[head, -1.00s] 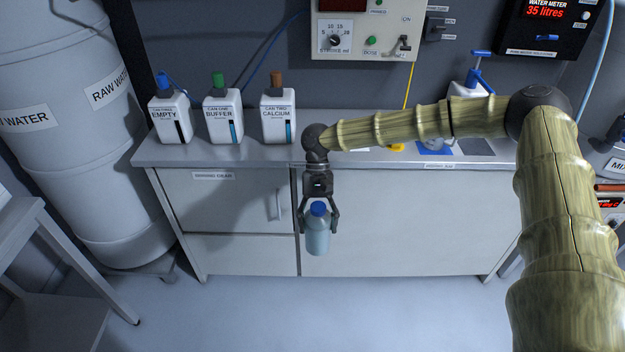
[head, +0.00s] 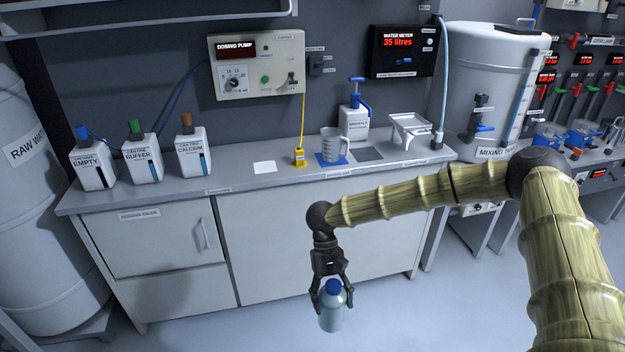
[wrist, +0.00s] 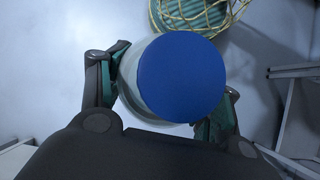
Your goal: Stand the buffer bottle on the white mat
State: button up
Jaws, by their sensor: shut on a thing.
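A clear bottle with a blue cap (head: 332,312) is held upright in my gripper (head: 331,296), in front of the bench and below its top. In the wrist view its blue cap (wrist: 182,78) sits between the two fingers, which close on the bottle's sides. I cannot read any label on it. A small white mat (head: 264,167) lies bare on the bench top, up and to the left of my gripper. A white can labelled BUFFER (head: 142,158) stands farther left on the bench.
Beside the mat stands a yellow probe (head: 299,157) on a cord, then a clear jug (head: 331,146) on a blue mat. A can labelled CALCIUM (head: 191,152) stands left of the mat. The bench front (head: 290,235) is near my gripper. A green coil in a yellow wire basket (wrist: 192,14) is on the floor.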

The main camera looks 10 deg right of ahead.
aim_at(266, 167)
jog(key=z, duration=0.25)
jog(key=k, duration=0.6)
jog(key=z, duration=0.55)
jog(key=i, duration=1.4)
jog(key=u, duration=0.95)
